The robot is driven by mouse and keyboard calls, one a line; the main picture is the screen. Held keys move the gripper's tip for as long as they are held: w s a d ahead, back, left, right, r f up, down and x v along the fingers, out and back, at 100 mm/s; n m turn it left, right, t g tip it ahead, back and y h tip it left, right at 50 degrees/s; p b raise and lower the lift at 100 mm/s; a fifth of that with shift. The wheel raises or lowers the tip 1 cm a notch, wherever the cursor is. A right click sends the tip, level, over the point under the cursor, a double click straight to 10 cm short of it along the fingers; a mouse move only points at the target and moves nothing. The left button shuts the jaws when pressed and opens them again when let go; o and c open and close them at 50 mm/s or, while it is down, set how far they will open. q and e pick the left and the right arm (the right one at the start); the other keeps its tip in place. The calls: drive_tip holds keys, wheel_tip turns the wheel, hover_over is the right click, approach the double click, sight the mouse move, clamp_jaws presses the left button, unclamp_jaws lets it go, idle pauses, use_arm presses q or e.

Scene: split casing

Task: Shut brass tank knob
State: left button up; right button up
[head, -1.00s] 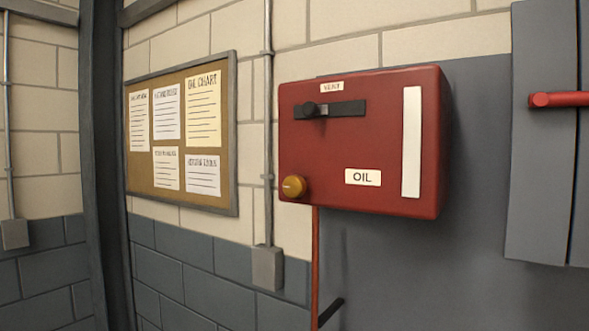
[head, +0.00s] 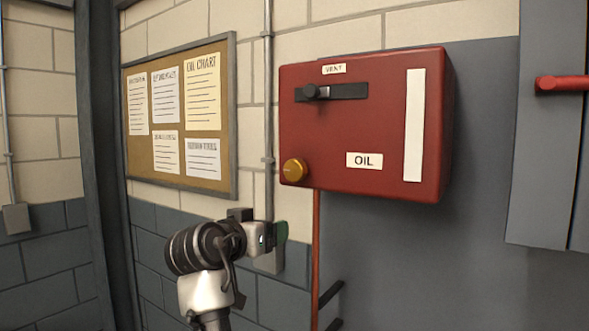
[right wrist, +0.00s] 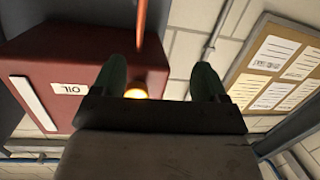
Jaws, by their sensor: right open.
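The brass knob (head: 294,170) sits at the lower left corner of the red tank (head: 395,135) front. The tank bears an OIL label (head: 364,160), a VENT label and a pale vertical strip. My right gripper (head: 278,232) is below and slightly left of the knob in the head view, apart from it. In the right wrist view, the open green fingers (right wrist: 160,75) point toward the wall. The knob (right wrist: 136,93) shows beyond them, between the fingers and nearer the left one, partly hidden by the gripper body. My left gripper is not in view.
A black slider (head: 330,92) is on the tank's upper front. A red pipe (head: 316,250) runs down below the tank, with dark rods beside it. A grey conduit (head: 268,120) and a notice board (head: 180,175) are left. A red handle (head: 562,84) is far right.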

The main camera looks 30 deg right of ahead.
sight(292, 169)
wheel_tip(292, 169, up, 11)
drive_tip(key=s+a+m+g+h, duration=0.1)
drive_tip(key=s+m+h, duration=0.1)
drive_tip(key=m, duration=0.1)
drive_tip(key=p+x, duration=0.5)
drive_tip(key=x, duration=0.5)
drive_tip(key=shift+p, duration=0.4)
drive_tip(key=shift+d, duration=0.3)
drive_tip(key=shift+w+f, duration=0.1)
drive_tip(key=shift+c, duration=0.5)
drive_tip(key=c, duration=0.8)
